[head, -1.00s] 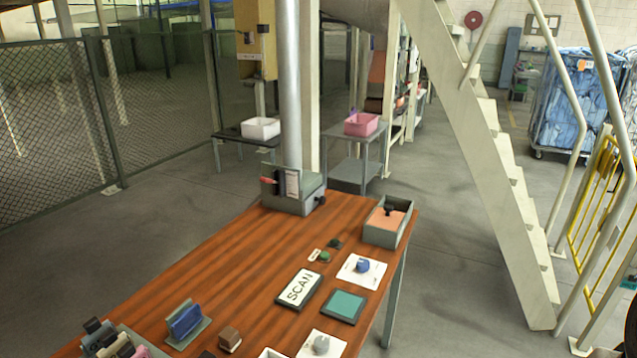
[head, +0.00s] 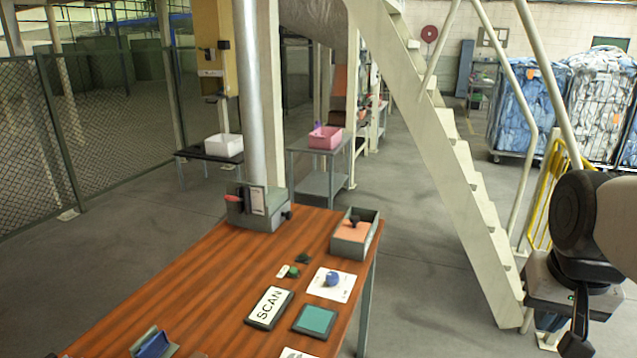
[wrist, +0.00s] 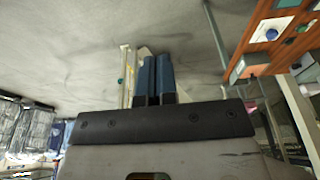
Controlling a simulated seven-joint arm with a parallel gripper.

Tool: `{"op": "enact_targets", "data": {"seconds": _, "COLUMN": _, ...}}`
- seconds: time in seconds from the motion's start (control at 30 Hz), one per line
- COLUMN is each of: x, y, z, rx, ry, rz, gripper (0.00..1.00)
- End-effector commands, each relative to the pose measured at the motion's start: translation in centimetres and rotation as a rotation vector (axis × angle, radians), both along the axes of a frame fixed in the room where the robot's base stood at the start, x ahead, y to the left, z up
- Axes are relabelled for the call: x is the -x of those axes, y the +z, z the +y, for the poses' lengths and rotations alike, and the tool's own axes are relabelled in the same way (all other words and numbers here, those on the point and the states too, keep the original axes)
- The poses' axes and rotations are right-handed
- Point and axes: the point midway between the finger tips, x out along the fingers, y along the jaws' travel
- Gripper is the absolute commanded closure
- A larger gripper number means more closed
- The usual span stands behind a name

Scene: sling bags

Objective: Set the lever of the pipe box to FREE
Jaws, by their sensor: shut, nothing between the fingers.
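The pipe box (head: 265,216) is a grey box at the far left corner of the wooden table, at the foot of a silver vertical pipe (head: 257,110). A lever with a red handle (head: 233,198) sticks out at its left side, beside a pale label plate (head: 258,201). The label's words are too small to read. A dark knob (head: 287,214) is on its right side. My gripper (head: 578,345) is at the right edge of the head view, well away from the box. Its blue-grey fingers (wrist: 153,78) are shut and empty in the wrist view.
On the table (head: 190,290) are an open grey box (head: 345,245), a SCAN sign (head: 269,307), a teal pad (head: 315,320) and a blue knob (head: 332,279) on a white plate. A staircase (head: 445,150) stands behind, right of the table. Open floor lies between table and gripper.

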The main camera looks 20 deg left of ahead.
Motion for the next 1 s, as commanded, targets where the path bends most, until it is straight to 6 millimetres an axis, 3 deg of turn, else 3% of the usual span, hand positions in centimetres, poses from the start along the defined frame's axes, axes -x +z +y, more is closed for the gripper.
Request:
{"op": "enact_targets", "data": {"seconds": 0.5, "x": -9.7, "y": 5.7, "z": 4.7, "rx": -0.01, "ry": 0.006, "rz": 0.02, "gripper": 1.0}}
{"op": "enact_targets", "data": {"seconds": 1.0, "x": -18.5, "y": 9.8, "z": 10.7, "rx": -0.017, "ry": 0.011, "rz": 0.04, "gripper": 1.0}}
